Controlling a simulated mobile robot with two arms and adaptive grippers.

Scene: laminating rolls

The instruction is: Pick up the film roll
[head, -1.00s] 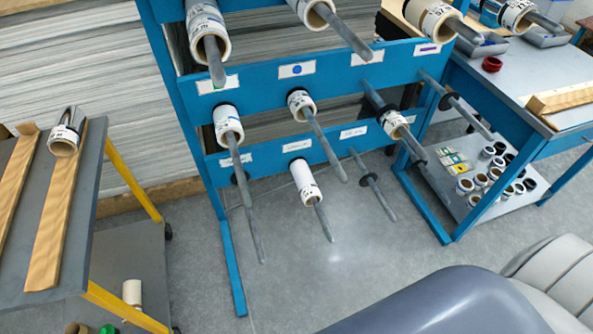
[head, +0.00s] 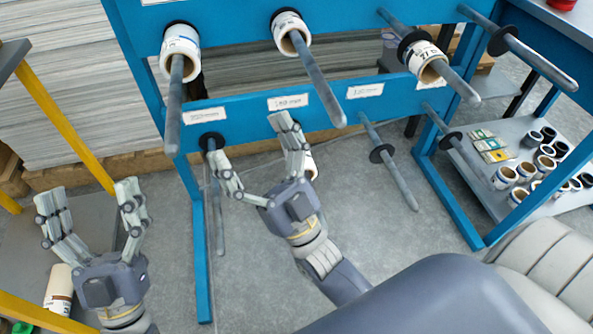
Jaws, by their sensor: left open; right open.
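A white film roll (head: 311,166) hangs on the lower middle peg of the blue rack in the head view. It is mostly hidden behind my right gripper (head: 250,143), which is open in front of it with its fingers spread up and to the left. I cannot tell if they touch. My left gripper (head: 89,198) is open and empty at the lower left, over the cart's lower shelf. Other film rolls sit on the row above: one at left (head: 180,47), one in the middle (head: 289,33) and one at right (head: 424,60).
The blue rack (head: 232,122) has long grey pegs sticking out toward me, including an empty one (head: 393,172). A yellow-framed cart stands at left with a roll (head: 58,288) low down. A shelf of several small rolls (head: 504,176) is at right.

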